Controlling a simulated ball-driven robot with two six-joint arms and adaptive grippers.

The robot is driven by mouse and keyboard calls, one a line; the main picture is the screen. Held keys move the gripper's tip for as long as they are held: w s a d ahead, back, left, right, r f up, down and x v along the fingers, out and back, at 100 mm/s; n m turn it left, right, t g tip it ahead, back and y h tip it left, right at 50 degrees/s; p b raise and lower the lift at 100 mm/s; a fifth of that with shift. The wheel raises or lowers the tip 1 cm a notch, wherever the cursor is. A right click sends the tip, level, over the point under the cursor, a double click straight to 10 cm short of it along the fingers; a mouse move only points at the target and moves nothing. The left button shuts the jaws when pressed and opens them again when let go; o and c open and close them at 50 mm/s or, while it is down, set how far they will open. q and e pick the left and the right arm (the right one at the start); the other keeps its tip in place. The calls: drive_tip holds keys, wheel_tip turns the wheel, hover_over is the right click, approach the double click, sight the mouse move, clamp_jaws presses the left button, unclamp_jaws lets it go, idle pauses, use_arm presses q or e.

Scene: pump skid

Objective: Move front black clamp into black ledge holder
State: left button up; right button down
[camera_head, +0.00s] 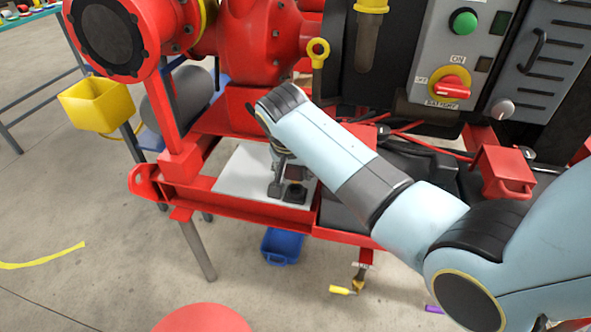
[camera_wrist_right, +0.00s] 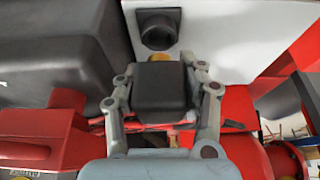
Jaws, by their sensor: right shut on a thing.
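My right gripper (camera_wrist_right: 163,88) is shut on a black, block-shaped clamp (camera_wrist_right: 160,92), with one grey finger on each side of it. In the head view my right gripper (camera_head: 287,172) points down over the right part of the white ledge (camera_head: 236,172). A black square holder with a round opening (camera_wrist_right: 157,30) sits on the white surface in the right wrist view, just beyond the clamp. The clamp looks apart from the holder, but its height above the ledge is hard to judge. In the head view the dark parts at the fingertips are hard to tell apart. My left gripper is not in view.
The red skid frame (camera_head: 255,208) edges the ledge. A red pump (camera_head: 252,40) stands behind, and a control box with a red switch (camera_head: 452,88) is at upper right. A yellow bin (camera_head: 98,104) is at left; a blue bin (camera_head: 281,246) is below the frame.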

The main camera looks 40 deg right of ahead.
sight(296, 185)
drive_tip(key=shift+f+b, duration=0.4)
drive_tip(key=shift+f, duration=0.3)
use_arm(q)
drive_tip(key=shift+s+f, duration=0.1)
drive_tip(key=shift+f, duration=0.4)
use_arm(e)
drive_tip(key=shift+r, duration=0.3)
use_arm(q)
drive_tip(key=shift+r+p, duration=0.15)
drive_tip(key=shift+p, duration=0.25)
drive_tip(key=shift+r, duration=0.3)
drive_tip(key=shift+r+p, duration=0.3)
drive_tip(key=shift+p, duration=0.3)
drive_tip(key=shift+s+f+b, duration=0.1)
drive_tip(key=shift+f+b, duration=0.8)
use_arm(e)
drive_tip(key=shift+f, duration=1.75)
drive_tip(key=c, duration=0.7)
unclamp_jaws()
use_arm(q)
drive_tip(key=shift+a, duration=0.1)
